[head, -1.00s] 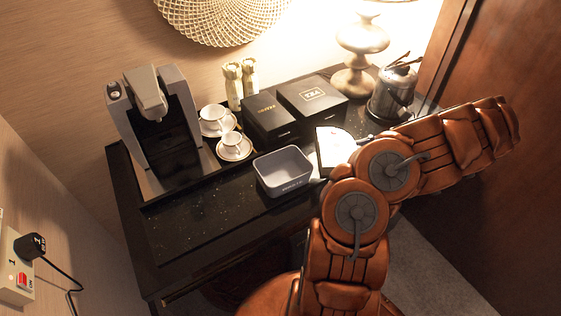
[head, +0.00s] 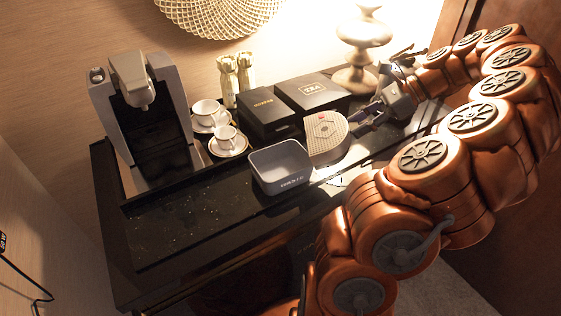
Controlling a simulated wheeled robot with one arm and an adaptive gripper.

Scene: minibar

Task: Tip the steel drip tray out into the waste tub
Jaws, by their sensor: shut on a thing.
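The steel drip tray (head: 325,132) is a pale, round-ended plate with a perforated top and a small red mark. It is right beside the grey waste tub (head: 281,170), on its right side, with its top face visible. My gripper (head: 362,121) is shut on the tray's right edge. The tub stands upright on the dark counter, and I see no contents in the part of its inside that shows. I cannot tell whether the tray touches the tub's rim or the counter.
The coffee machine (head: 143,120) stands at the left. Two white cups on saucers (head: 227,146), gold-topped bottles (head: 228,80) and two black boxes (head: 268,110) line the back. A lamp (head: 362,35) stands behind my gripper. The front left of the counter (head: 165,235) is clear.

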